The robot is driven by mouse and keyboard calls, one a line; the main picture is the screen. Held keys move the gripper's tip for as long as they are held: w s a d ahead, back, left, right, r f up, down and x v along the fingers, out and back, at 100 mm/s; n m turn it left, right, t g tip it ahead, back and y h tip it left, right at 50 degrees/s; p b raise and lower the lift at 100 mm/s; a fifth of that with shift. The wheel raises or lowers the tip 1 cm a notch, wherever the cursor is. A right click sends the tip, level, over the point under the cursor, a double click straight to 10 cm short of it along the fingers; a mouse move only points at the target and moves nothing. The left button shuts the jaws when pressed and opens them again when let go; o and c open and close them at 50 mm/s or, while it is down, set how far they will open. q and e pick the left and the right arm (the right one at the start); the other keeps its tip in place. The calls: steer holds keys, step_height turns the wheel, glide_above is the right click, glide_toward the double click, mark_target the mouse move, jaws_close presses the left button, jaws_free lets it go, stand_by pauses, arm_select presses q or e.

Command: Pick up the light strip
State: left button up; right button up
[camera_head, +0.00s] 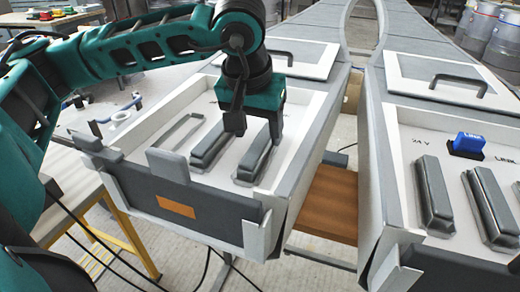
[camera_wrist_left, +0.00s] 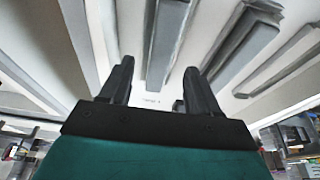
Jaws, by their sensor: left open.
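Two raised grey bars (camera_head: 254,158) and (camera_head: 208,146) lie in the left white tray; one may be the light strip, but I cannot tell which part is meant. My left gripper (camera_head: 257,128) points down over this tray, its fingers by the upper ends of the bars. In the left wrist view, the left gripper (camera_wrist_left: 157,72) is open with nothing between its fingers. A grey bar (camera_wrist_left: 165,40) lies ahead of the gap between the fingertips, with another bar (camera_wrist_left: 238,45) to its right. My right gripper is not in view.
A thin handle-like outline (camera_head: 182,131) lies left of the bars. The tray's dark front panel (camera_head: 205,212) has raised corners. A second tray at right holds similar bars (camera_head: 435,195) and a blue switch (camera_head: 469,140). A gap separates the two units.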

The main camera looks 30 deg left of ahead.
arm_select(q)
steer(key=shift+x, duration=1.5)
steer(key=shift+r, duration=0.1)
steer(key=shift+c, duration=0.4)
jaws_close()
